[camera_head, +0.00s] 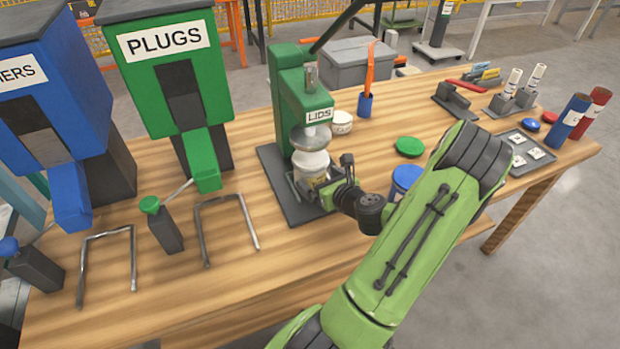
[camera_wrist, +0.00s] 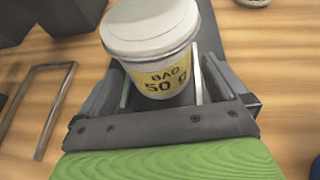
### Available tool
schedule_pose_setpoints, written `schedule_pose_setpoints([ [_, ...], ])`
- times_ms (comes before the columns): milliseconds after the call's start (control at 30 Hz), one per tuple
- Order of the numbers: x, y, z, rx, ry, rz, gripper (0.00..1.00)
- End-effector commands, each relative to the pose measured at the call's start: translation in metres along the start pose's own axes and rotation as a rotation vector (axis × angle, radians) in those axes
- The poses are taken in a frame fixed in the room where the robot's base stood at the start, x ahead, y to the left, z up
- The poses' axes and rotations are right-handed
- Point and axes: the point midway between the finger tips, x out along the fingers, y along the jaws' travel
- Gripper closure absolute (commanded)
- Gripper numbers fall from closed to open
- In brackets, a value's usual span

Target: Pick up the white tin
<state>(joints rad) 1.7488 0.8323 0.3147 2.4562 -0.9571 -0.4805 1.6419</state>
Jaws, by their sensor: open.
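The white tin (camera_head: 312,166) stands upright on the dark base of the green LIDS press, under the press head. In the wrist view the tin (camera_wrist: 153,45) has a white lid and a yellow label reading "BAO 50" with a further mark. My gripper (camera_head: 322,185) is low at the press base, at the front of the tin. In the wrist view its fingers are apart, one on each side of the tin's lower part. I cannot tell whether either finger touches it.
The green LIDS press (camera_head: 287,95) rises close behind the tin. A second pale round container (camera_head: 341,122) stands behind right. A blue cup (camera_head: 365,105), a green lid (camera_head: 409,147) and a blue-topped container (camera_head: 406,178) are near. A metal bracket (camera_head: 228,200) stands left.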

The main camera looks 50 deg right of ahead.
Motion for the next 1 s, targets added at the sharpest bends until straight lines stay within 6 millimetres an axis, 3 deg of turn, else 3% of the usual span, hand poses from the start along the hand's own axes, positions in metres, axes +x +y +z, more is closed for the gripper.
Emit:
schedule_pose_setpoints([
  [233,0.044,0.004,0.002,-0.002,-0.001,0.004,0.0],
  [500,0.05,0.003,0.002,0.0,0.001,0.001,0.0],
  [800,0.05,0.003,0.002,0.0,0.0,0.001,0.44],
  [1000,0.049,0.003,0.003,-0.001,0.001,0.001,0.44],
])
